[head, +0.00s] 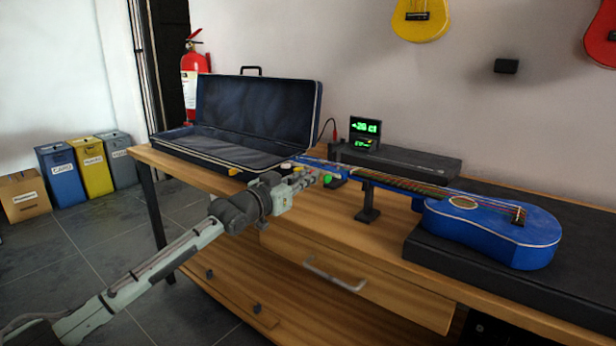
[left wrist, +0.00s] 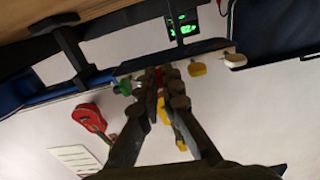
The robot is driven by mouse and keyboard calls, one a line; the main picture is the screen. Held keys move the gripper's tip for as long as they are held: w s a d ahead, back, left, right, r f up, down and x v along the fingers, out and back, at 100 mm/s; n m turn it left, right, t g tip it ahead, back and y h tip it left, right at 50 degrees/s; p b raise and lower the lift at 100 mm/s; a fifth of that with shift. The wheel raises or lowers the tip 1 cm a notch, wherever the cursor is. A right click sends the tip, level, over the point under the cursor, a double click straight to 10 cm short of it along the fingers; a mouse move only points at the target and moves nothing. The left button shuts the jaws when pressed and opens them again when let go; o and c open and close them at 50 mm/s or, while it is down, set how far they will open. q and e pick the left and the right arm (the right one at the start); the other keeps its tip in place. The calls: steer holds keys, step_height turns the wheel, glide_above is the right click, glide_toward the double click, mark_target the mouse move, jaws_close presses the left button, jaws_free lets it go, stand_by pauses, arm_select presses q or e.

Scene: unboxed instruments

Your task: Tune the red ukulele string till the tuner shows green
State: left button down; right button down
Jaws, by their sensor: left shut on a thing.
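The blue ukulele (head: 520,238) lies with its body on a black case at the right and its neck (head: 400,184) pointing left on a stand. Its tuning pegs show in the left wrist view: a green peg (left wrist: 123,87), a yellow peg (left wrist: 197,69) and a white peg (left wrist: 235,61). My left gripper (head: 318,178) is at the headstock, shut on a peg between the green and yellow ones; it appears to be the red peg, mostly hidden by the fingers. The tuner (head: 364,133) shows green digits that look like +26 ct. My right gripper is out of view.
An open blue-lined case (head: 258,118) stands on the wooden table (head: 385,235) behind the headstock. A black box (head: 405,160) lies behind the neck. A drawer with a metal handle (head: 334,275) is below the tabletop.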

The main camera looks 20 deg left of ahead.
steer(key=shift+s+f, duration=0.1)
arm_select(q)
steer(key=c, duration=1.7)
jaws_free()
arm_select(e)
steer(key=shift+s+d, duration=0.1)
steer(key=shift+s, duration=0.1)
